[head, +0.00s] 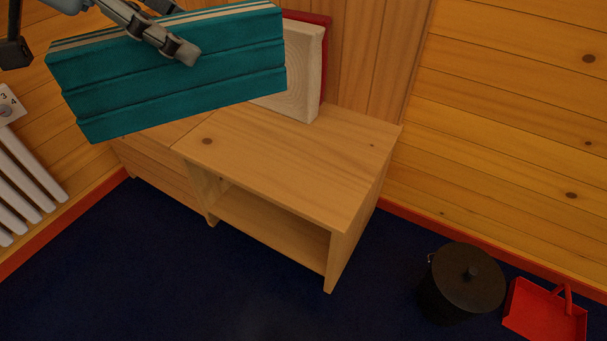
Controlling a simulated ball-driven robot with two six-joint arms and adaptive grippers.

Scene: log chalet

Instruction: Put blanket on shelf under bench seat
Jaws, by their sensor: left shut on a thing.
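A folded teal blanket (170,80) with pale stripes along its top edge is at the upper left of the head view. My left gripper (185,50) is shut on the blanket's upper part and holds it, tilted, above the left side of the bench. The wooden bench (290,160) stands against the wall, its seat partly hidden by the blanket. Under the right part of the seat is an open shelf (270,225), and the part of it that shows is empty. My right gripper is not in view.
A pale cushion-like block (302,70) and a red item (326,50) stand at the back of the seat. A white radiator (25,170) is at left. A black lidded pot (465,285) and red dustpan (545,312) are on the right. Dark blue floor before the bench is clear.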

